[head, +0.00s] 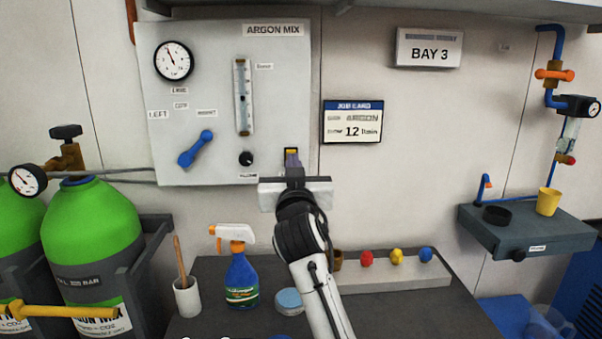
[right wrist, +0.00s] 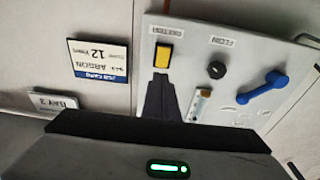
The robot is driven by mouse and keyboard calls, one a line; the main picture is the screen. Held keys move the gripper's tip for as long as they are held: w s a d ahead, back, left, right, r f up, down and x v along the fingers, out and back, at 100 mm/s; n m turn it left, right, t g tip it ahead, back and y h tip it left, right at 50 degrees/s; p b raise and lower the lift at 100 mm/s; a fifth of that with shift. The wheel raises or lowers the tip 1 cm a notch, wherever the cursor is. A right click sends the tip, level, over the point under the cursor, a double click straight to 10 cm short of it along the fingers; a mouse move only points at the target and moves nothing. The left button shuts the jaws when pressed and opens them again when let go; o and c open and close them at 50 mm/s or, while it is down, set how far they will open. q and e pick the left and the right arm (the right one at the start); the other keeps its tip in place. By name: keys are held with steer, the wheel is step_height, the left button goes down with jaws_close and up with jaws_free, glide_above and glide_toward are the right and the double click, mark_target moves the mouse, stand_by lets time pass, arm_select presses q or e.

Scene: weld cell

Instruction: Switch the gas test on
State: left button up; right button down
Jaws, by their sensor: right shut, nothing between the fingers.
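The gas test switch is a small yellow rocker (head: 291,150) in a dark frame at the lower right of the grey ARGON MIX panel (head: 215,60). It also shows in the right wrist view as a yellow switch (right wrist: 163,55) with a label beside it. My right gripper (head: 292,158) is shut and empty, its dark fingertips pointing at the panel just below the switch. In the right wrist view the fingertips (right wrist: 160,78) end right beside the yellow rocker. I cannot tell whether they touch it, nor which way the rocker is set. My left gripper is out of view.
The panel also carries a blue lever (head: 195,150), a black flow knob (head: 246,158), a flow tube (head: 243,97) and a gauge (head: 173,61). A job card (head: 352,121) hangs to the right. A spray bottle (head: 241,275) stands on the bench below. Green cylinders (head: 92,225) stand left.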

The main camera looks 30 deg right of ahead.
steer(key=r+b+v, duration=0.1)
steer(key=r+v, duration=0.1)
steer(key=v, duration=0.7)
steer(key=shift+s+a+b, duration=0.3)
steer(key=shift+s+b, duration=0.05)
steer(key=shift+s, duration=0.05)
steer(key=shift+r, duration=0.15)
